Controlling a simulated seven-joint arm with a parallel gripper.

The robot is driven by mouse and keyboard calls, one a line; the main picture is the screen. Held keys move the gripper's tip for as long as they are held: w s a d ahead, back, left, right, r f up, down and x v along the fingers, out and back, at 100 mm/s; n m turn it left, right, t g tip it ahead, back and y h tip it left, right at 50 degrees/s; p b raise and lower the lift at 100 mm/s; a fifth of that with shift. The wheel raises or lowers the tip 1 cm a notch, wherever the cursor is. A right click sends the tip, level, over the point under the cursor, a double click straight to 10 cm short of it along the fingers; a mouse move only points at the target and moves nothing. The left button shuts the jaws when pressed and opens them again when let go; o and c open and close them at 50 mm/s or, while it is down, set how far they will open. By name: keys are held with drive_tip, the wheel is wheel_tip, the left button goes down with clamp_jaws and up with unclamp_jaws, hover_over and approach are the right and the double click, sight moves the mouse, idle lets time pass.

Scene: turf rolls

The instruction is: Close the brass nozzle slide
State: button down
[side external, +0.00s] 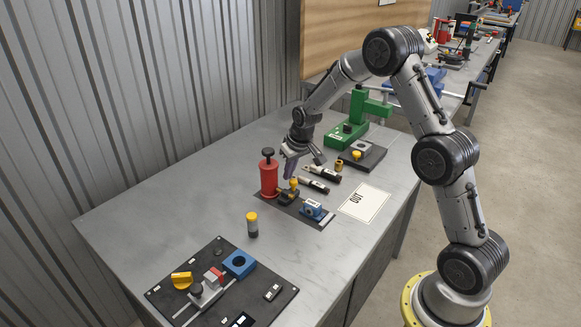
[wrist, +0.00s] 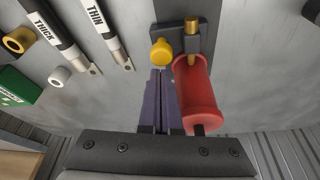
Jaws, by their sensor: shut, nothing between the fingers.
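A brass nozzle (wrist: 187,38) sits on a dark block (wrist: 165,32) at the mouth of the red cylinder (wrist: 192,85). A yellow knob (wrist: 162,52) sticks out beside the nozzle; in the side view the knob (side external: 294,183) stands above the dark block, right of the red cylinder (side external: 268,180). Whether the slide is open or closed I cannot tell. My gripper (wrist: 161,73) is shut and empty, its purple fingers together. Its tips point toward the yellow knob and lie beside the red cylinder. In the side view, my gripper (side external: 289,177) is just behind the knob; contact is unclear.
Pens labelled THICK (wrist: 45,32) and THIN (wrist: 107,30) lie nearby. A blue block (side external: 311,210), a white OUT sheet (side external: 364,203) and a green press (side external: 350,125) are around. A yellow-capped cylinder (side external: 252,225) and a dark panel (side external: 222,258) stand in front. The table's left side is clear.

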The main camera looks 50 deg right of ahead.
drive_tip(key=shift+s, duration=1.95)
drive_tip(key=s+a+r+n+t, duration=0.1)
drive_tip(key=s+a+r, duration=0.15)
drive_tip(key=r, duration=0.65)
drive_tip(key=s+a+r+t, duration=0.1)
drive_tip(key=s+a+r, duration=0.15)
drive_tip(key=r, duration=0.65)
drive_tip(key=s+a+r+n+t, duration=0.1)
drive_tip(key=s+a+r, duration=0.5)
drive_tip(key=s, duration=0.2)
drive_tip(key=s+a+f, duration=0.2)
drive_tip(key=s, duration=0.6)
drive_tip(key=s+a+f+n+g+y, duration=0.1)
drive_tip(key=s+a+f, duration=0.1)
drive_tip(key=s, duration=0.7)
drive_tip(key=shift+f, duration=0.35)
